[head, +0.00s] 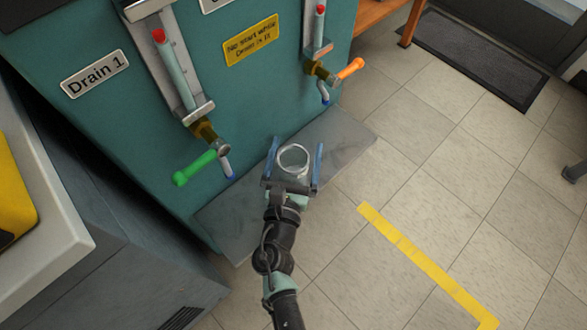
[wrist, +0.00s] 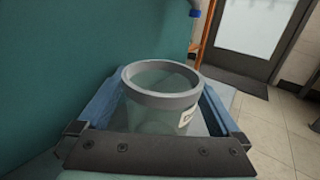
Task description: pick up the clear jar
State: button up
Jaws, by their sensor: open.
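The clear jar (head: 293,160) stands upright on a grey shelf (head: 345,140) at the foot of the teal cabinet. In the wrist view the clear jar (wrist: 162,105) shows a grey rim, an open top and part of a white label on its right side. My gripper (head: 295,158) is open, with one blue finger on each side of the jar. In the wrist view my gripper (wrist: 160,105) has the jar between its fingers. I cannot tell whether either finger touches it. The jar's base is hidden in the wrist view.
The teal cabinet (head: 130,120) rises behind the shelf. A drain with a green handle (head: 195,167) hangs to the left of the jar, and one with an orange handle (head: 350,68) to the upper right. Open tiled floor with yellow tape (head: 425,263) lies to the right.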

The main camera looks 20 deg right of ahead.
jog(key=shift+w+d, duration=0.2)
jog(key=shift+w, duration=0.1)
jog(key=c, duration=1.4)
jog(key=shift+o, duration=0.2)
jog(key=shift+r, duration=0.1)
jog(key=shift+s+r+p, duration=0.25)
jog(key=shift+r+p, duration=0.25)
jog(key=shift+p, duration=0.1)
notch_tip(320, 180, up, 6)
jog(key=p, duration=0.5)
jog(key=s+d, duration=0.3)
jog(key=s, duration=0.6)
jog(key=s+d, duration=0.3)
jog(key=s, duration=0.6)
jog(key=shift+s+d, duration=0.2)
jog(key=shift+d, duration=0.2)
jog(key=shift+f, duration=0.1)
